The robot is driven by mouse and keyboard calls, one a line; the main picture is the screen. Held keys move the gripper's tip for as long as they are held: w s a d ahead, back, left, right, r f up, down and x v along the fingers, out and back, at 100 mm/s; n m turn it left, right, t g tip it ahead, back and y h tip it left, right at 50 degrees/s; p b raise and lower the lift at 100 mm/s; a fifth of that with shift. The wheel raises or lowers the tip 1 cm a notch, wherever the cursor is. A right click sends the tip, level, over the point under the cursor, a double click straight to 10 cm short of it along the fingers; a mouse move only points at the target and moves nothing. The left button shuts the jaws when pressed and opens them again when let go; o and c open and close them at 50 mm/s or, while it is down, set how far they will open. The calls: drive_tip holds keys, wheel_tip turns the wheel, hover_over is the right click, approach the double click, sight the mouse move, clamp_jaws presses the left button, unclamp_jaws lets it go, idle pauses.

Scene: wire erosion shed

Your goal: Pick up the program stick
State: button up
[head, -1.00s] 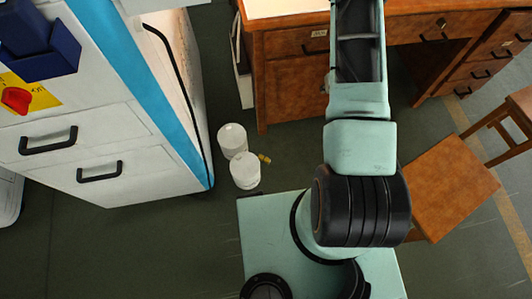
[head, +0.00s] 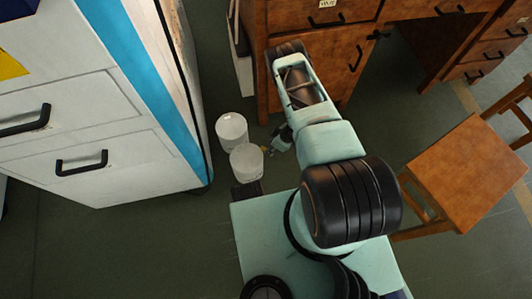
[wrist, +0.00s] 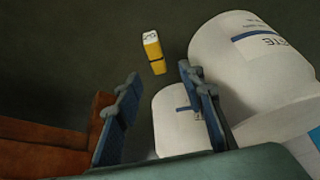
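The program stick appears to be the small yellow stick with a dark band and a pale end (wrist: 153,53), lying on the dark floor. In the wrist view it is just beyond the gap between my fingertips, touched by neither. In the head view only a small yellow bit (head: 265,149) shows beside the white tubs. My gripper (wrist: 160,88) is open and empty, its two blue fingers spread wide. In the head view my gripper (head: 279,143) is low, just right of the stick.
Two white tubs, one farther back (head: 231,130) and one nearer (head: 246,162), stand close left of the stick. A wooden desk (head: 330,60) rises to the right, and a white cabinet (head: 110,130) stands left. A wooden stool (head: 468,178) is far right. Floor around the stick's far side is clear.

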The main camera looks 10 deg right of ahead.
drive_tip(key=b+x, duration=0.1)
drive_tip(key=x, duration=0.1)
drive_tip(key=b+x, duration=0.1)
drive_tip(key=x, duration=0.1)
drive_tip(key=d+b+x, duration=0.1)
drive_tip(key=x, duration=0.1)
drive_tip(key=shift+s+f, duration=0.15)
drive_tip(key=shift+a+f, duration=0.15)
drive_tip(key=shift+f, duration=0.05)
clamp_jaws()
